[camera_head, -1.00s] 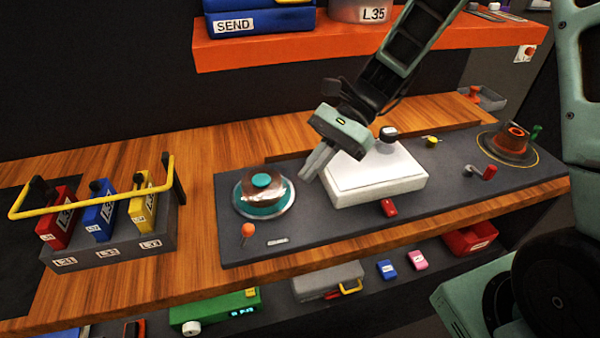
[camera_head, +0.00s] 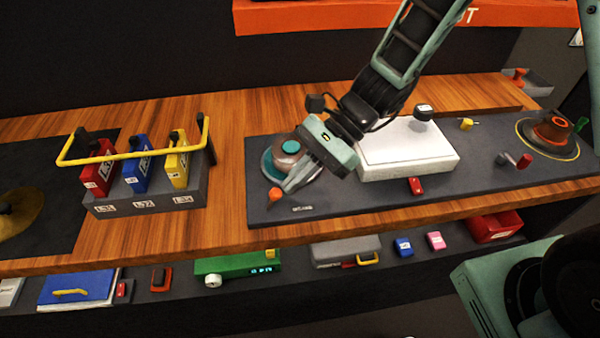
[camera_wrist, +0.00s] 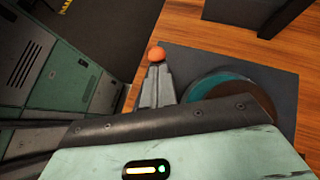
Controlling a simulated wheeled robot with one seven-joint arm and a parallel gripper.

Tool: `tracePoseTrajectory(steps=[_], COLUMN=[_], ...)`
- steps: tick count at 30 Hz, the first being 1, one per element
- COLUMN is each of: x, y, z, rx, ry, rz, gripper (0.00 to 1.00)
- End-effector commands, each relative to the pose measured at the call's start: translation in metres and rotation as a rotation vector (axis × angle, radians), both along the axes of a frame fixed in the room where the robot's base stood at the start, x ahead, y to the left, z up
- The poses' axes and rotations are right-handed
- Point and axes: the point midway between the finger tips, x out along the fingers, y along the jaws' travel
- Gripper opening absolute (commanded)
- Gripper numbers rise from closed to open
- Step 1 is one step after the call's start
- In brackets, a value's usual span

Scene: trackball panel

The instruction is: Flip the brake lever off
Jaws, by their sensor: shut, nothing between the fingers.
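The brake lever (camera_head: 274,195) has an orange knob and stands at the front left corner of the dark panel (camera_head: 345,204), beside a small label too blurred to read surely. My gripper (camera_head: 287,188) is shut and empty, its fingertips pointing down-left right beside the knob. In the wrist view the orange knob (camera_wrist: 156,53) shows just beyond the closed fingertips (camera_wrist: 155,72). I cannot tell whether they touch it. The lever's lower part is hard to make out.
The teal-and-brown trackball (camera_head: 290,147) sits just behind my gripper, partly hidden by it. A white box (camera_head: 408,150) and a red lever (camera_head: 415,186) lie to the right. A rack of red, blue and yellow blocks (camera_head: 147,196) with a yellow bar stands left.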

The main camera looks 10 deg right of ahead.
Motion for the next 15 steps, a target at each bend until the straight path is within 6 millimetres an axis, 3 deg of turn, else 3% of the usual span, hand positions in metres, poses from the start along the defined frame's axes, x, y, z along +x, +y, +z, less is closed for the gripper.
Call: tracePoseTrajectory(steps=[15], x=[-0.0001], y=[0.0032], z=[0.0048], rx=[-0.053], ry=[0.003], rz=[0.001], gripper=[0.0])
